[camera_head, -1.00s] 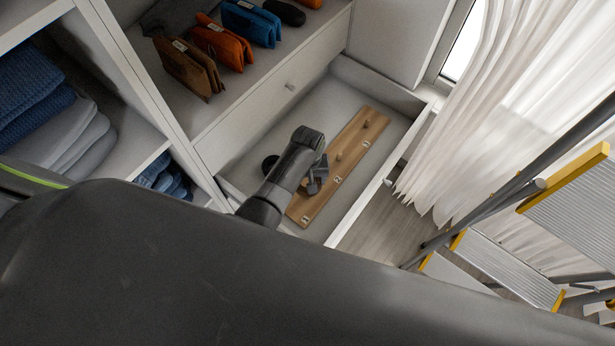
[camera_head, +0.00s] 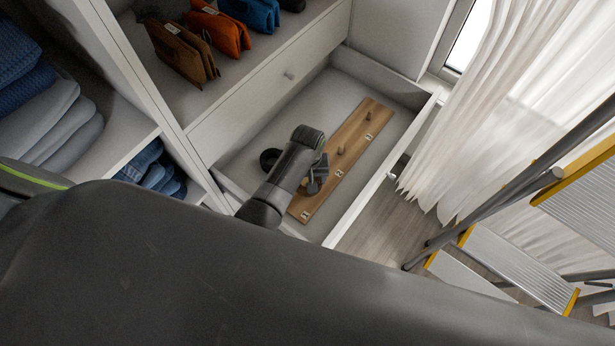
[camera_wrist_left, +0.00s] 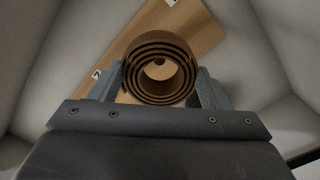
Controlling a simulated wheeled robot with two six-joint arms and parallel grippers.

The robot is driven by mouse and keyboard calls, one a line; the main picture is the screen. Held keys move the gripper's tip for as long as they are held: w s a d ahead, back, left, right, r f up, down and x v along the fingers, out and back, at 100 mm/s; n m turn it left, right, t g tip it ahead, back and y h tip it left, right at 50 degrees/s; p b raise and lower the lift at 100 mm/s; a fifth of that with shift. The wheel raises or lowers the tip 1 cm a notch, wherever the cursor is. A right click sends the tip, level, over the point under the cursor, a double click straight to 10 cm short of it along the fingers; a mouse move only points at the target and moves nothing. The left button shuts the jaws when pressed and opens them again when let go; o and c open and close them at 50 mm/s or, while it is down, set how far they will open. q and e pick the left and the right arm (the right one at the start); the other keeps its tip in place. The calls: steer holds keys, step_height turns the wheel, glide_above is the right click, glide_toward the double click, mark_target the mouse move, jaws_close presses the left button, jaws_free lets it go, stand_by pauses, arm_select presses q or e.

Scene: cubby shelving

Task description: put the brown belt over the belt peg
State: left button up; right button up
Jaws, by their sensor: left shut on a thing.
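My left gripper (camera_head: 316,180) is over the lower part of a wooden peg board (camera_head: 358,132) lying in the open drawer. In the left wrist view it is shut on the brown belt (camera_wrist_left: 160,93), a rolled coil held between the fingers. A round peg end (camera_wrist_left: 158,69) shows through the coil's open middle; I cannot tell how far the coil is down around it. Two other pegs, the far one (camera_head: 369,115) and the middle one (camera_head: 341,150), stand bare. My right gripper is not in view.
A dark round coil (camera_head: 270,158) lies in the drawer left of my arm. The drawer's front wall (camera_head: 380,190) and side walls surround the board. Shelves with pouches (camera_head: 221,30) and folded clothes (camera_head: 55,115) are left; a curtain (camera_head: 470,130) and stepladder (camera_head: 515,270) are right.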

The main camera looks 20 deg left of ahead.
arm_select(q)
steer(key=shift+f, duration=0.4)
steer(key=shift+f+b, duration=0.1)
steer(key=shift+b, duration=0.2)
steer(key=shift+f+b, duration=0.3)
steer(key=shift+f, duration=0.15)
steer(key=shift+f+b, duration=0.5)
steer(key=shift+f, duration=0.55)
steer(key=shift+f+b, duration=0.7)
steer(key=shift+f, duration=0.1)
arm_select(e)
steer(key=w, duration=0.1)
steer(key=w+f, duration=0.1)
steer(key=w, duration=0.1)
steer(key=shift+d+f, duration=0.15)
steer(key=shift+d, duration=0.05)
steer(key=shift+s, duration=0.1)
